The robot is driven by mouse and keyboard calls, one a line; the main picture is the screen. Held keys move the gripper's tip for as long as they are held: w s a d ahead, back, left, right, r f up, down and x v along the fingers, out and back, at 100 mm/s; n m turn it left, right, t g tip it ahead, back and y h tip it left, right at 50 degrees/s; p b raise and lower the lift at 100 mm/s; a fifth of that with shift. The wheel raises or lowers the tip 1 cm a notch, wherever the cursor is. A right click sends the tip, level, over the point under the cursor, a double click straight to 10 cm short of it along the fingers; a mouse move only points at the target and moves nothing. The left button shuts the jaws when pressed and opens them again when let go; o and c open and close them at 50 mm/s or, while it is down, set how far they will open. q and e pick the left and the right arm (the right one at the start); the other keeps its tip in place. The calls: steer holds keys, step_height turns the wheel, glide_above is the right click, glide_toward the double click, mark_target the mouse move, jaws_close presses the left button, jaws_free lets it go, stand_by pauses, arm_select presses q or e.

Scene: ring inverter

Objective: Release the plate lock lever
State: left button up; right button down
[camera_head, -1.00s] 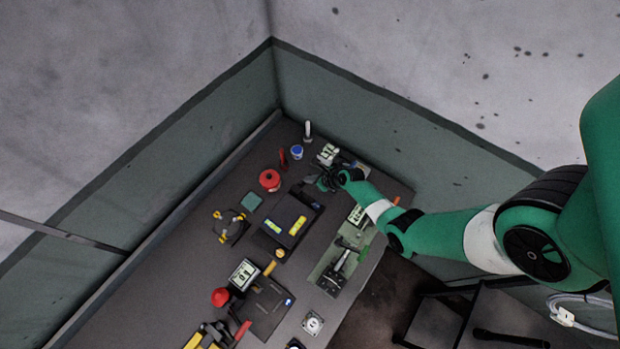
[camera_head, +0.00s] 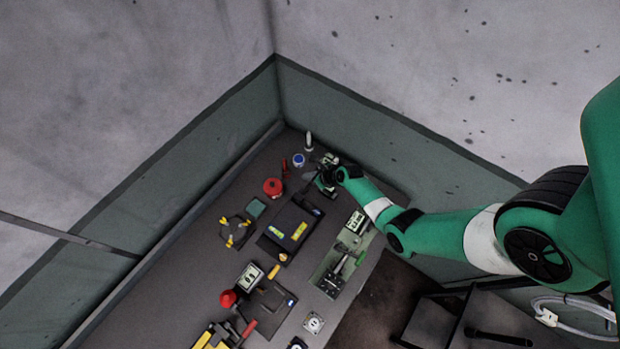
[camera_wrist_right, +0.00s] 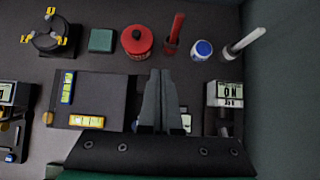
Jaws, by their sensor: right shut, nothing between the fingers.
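My right gripper (camera_head: 326,180) is over the far right end of the bench, beside a small display unit that it partly hides. In the right wrist view its two fingers (camera_wrist_right: 160,80) are together with nothing between them, in front of a dark box (camera_wrist_right: 115,87) with yellow labels. The display unit (camera_wrist_right: 228,93), reading "ON", stands just right of the fingers. I cannot tell for sure which part is the plate lock lever. A clamp-like mechanism with a handle (camera_head: 340,268) sits on a green plate (camera_head: 322,268), apart from the gripper. My left gripper is not in view.
A red round container (camera_wrist_right: 137,41), a red upright piece (camera_wrist_right: 173,32), a blue-lidded jar (camera_wrist_right: 202,50) and a white-handled tool (camera_wrist_right: 245,41) stand behind the box. A green block (camera_wrist_right: 101,40) and a black-yellow fixture (camera_wrist_right: 50,37) are left. Walls (camera_head: 400,137) border the bench.

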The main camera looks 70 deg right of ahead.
steer(key=shift+w+r, duration=0.1)
steer(key=shift+r, duration=1.3)
